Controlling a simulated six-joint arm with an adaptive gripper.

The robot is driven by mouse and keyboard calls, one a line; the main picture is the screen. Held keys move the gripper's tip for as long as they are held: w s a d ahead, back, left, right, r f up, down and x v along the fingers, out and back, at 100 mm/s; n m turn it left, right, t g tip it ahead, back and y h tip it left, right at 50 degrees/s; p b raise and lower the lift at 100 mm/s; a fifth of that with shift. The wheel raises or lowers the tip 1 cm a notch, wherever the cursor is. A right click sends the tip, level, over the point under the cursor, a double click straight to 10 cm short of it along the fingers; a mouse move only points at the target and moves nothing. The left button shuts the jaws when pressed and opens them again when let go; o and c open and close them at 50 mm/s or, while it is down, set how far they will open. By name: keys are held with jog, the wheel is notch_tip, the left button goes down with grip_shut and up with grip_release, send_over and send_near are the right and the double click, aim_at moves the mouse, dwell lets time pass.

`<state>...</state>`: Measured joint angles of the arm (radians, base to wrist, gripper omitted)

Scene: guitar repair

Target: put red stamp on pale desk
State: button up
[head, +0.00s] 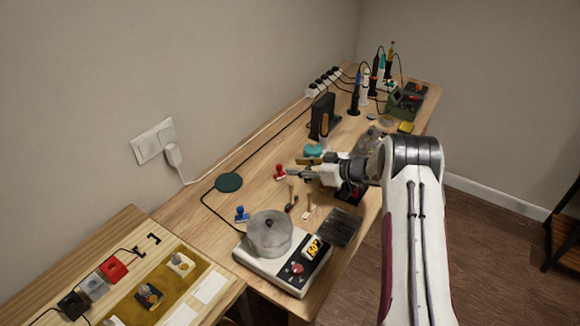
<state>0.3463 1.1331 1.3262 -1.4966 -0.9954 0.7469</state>
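A small red stamp (280,173) appears to stand upright on the long light-wood desk (205,205), near the middle of its length. My gripper (295,171) reaches in from the right, with its fingers pointing left just beside the red stamp. A narrow gap seems to show between them. The fingers are small and seen from the side, so whether they are open or shut is unclear. A second light-wood desk (125,222) stands at the lower left. Which of the two desks is the pale one is not certain.
A blue stamp (241,214), a dark green disc (229,182) and a hot plate (290,270) with a pot (269,233) stand nearer. Brushes (307,212) lie below my gripper. Soldering irons (365,85) crowd the far end. A cable runs along the wall side.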

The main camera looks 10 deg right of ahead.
jog(key=shift+v, duration=2.7)
jog(key=w+d+r+m+t+h, duration=0.25)
jog(key=r+h, duration=0.35)
jog(key=r, duration=1.1)
jog(key=s+d+r+m+h, duration=0.3)
jog(key=s+r+m+h, duration=0.15)
jog(key=s+r, duration=0.7)
jog(key=s+a+r+m+g+h, duration=0.1)
jog(key=s+a, duration=0.1)
jog(key=s, duration=0.7)
jog(key=s+a+r+m+g+h, duration=0.1)
jog(key=s+r+g, duration=0.1)
jog(key=s, duration=0.7)
jog(key=s+a+f+g+y, duration=0.1)
jog(key=s+a+f, duration=0.1)
jog(key=s, duration=0.5)
jog(key=s+a+f+g+y, duration=0.1)
jog(key=s+a, duration=0.3)
jog(key=s, duration=0.4)
jog(key=s+a+f+g+y, duration=0.1)
jog(key=s+a+f, duration=0.2)
jog(key=s, duration=0.4)
jog(key=shift+s+a+f, duration=0.2)
jog(key=shift+f, duration=0.45)
